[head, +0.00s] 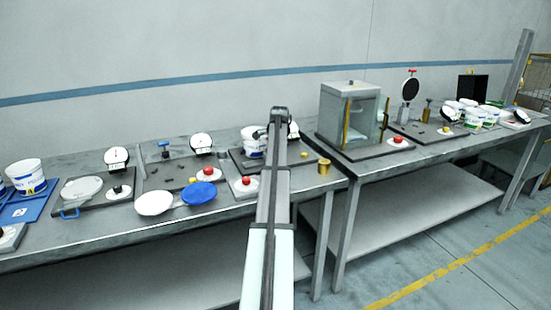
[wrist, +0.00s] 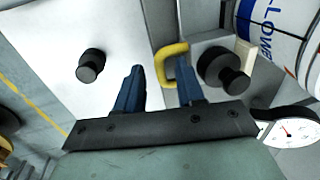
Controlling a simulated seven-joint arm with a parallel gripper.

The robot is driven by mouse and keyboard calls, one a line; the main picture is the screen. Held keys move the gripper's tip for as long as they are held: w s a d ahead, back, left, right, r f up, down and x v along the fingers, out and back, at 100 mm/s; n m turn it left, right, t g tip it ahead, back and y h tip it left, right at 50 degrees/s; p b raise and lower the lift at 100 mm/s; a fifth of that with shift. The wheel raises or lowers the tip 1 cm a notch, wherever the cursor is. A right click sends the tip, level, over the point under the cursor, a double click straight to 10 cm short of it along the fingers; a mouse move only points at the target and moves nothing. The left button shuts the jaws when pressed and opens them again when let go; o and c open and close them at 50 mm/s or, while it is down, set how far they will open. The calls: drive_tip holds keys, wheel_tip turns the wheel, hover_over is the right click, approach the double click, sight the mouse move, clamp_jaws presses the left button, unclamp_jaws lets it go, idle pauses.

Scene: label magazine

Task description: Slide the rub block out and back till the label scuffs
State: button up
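A white tub (wrist: 285,30) with blue lettering on its label lies at the upper right of the wrist view. In the head view a white tub (head: 252,147) stands just left of my arm's end. My gripper (wrist: 159,74) is open, its two blue fingers apart. A yellow loop handle (wrist: 165,50) shows between and just beyond the fingertips, partly behind the right finger. I cannot tell whether the fingers touch it. The rub block cannot be told apart clearly; the handle may belong to it. In the head view my arm hides the gripper and handle.
Black knobs (wrist: 90,66) and (wrist: 222,70) stand either side of the fingers. A dial gauge (wrist: 288,130) is at the right.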

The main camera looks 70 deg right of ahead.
clamp_jaws()
idle(0.6)
